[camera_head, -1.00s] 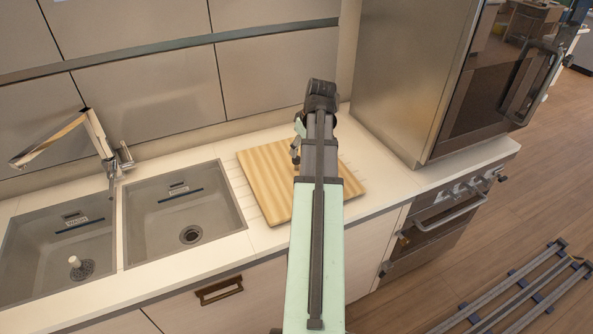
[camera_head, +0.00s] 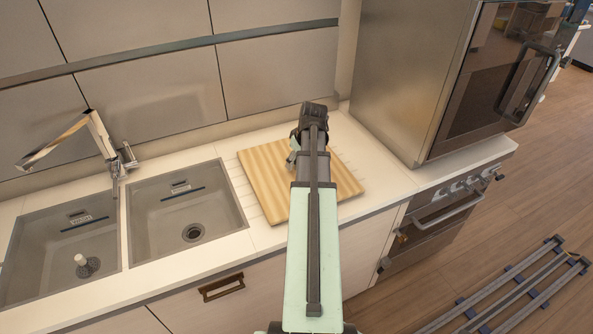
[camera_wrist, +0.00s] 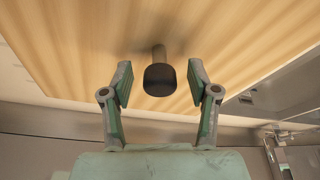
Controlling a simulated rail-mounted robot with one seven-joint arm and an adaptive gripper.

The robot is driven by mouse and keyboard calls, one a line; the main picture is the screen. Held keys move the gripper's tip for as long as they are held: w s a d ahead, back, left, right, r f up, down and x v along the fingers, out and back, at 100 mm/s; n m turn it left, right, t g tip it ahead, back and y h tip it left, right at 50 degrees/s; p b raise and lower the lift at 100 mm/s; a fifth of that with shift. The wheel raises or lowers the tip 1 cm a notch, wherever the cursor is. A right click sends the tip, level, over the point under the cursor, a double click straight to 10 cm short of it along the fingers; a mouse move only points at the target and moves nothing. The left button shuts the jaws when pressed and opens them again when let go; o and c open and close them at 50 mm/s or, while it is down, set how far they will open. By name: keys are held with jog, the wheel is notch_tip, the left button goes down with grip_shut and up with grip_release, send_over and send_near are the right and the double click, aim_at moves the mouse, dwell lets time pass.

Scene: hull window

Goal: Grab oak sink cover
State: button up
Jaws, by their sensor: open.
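The oak sink cover (camera_head: 266,178) is a light, striped wooden board lying flat on the white counter, right of the sinks. My arm hides part of its right side in the head view. In the wrist view the cover (camera_wrist: 235,40) fills the upper part. A dark, blunt-ended knob on a short stem (camera_wrist: 159,80) shows between my fingers against the board; I cannot tell whether it is fixed to it. My gripper (camera_wrist: 160,72) is open, one finger on each side of the knob with gaps. In the head view my arm largely hides the gripper.
Two sinks (camera_head: 248,218) are left of the cover, with a chrome tap (camera_head: 98,135) behind. A tall steel oven cabinet (camera_head: 395,75) stands on the counter at right. Wall panels (camera_head: 270,70) rise behind. Bare counter (camera_head: 385,170) lies right of the cover.

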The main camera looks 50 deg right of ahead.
grip_shut()
jog(key=shift+r, duration=0.1)
dwell(0.3)
